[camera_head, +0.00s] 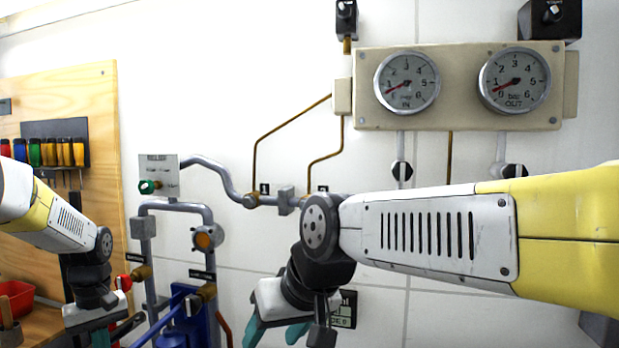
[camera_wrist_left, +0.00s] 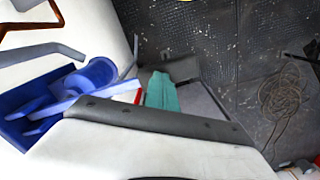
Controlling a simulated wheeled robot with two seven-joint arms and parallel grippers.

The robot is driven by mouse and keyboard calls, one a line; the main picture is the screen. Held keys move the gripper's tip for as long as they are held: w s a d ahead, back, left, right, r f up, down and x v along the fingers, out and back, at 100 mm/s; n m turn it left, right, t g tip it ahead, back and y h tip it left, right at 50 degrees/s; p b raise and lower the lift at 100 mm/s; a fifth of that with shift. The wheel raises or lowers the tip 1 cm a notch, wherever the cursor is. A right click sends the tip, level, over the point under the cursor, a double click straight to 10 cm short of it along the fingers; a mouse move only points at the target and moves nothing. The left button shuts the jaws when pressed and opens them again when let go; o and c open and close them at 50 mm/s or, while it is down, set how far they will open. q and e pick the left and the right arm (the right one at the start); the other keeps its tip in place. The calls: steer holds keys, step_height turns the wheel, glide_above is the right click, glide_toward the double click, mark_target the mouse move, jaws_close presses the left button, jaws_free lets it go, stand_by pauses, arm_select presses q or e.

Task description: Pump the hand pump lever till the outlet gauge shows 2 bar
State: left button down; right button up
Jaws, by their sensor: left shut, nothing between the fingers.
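The blue hand pump (camera_head: 186,325) stands low on the wall, partly cut off by the lower edge. A blue bar, seemingly its lever (camera_head: 160,326), slopes down to the left. The pump also shows in the left wrist view (camera_wrist_left: 92,76), with a red and white part beside the teal fingers. My left gripper (camera_head: 100,338) is shut and empty, left of the pump; whether it touches the lever I cannot tell. My right gripper (camera_head: 275,334) is right of the pump, its teal fingers apart and empty. The outlet gauge (camera_head: 515,81) has its red needle low, around 0 to 1.
The inlet gauge (camera_head: 407,82) also reads low. A coiled rope (camera_wrist_left: 285,97) lies on the dark deck.

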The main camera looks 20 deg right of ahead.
arm_select(q)
step_height(320, 180, up, 8)
stand_by(0.5)
steer(key=shift+f, duration=0.1)
stand_by(1.2)
steer(key=shift+f, duration=5.8)
step_height(320, 180, up, 12)
steer(key=shift+f, duration=0.15)
steer(key=shift+f, duration=0.1)
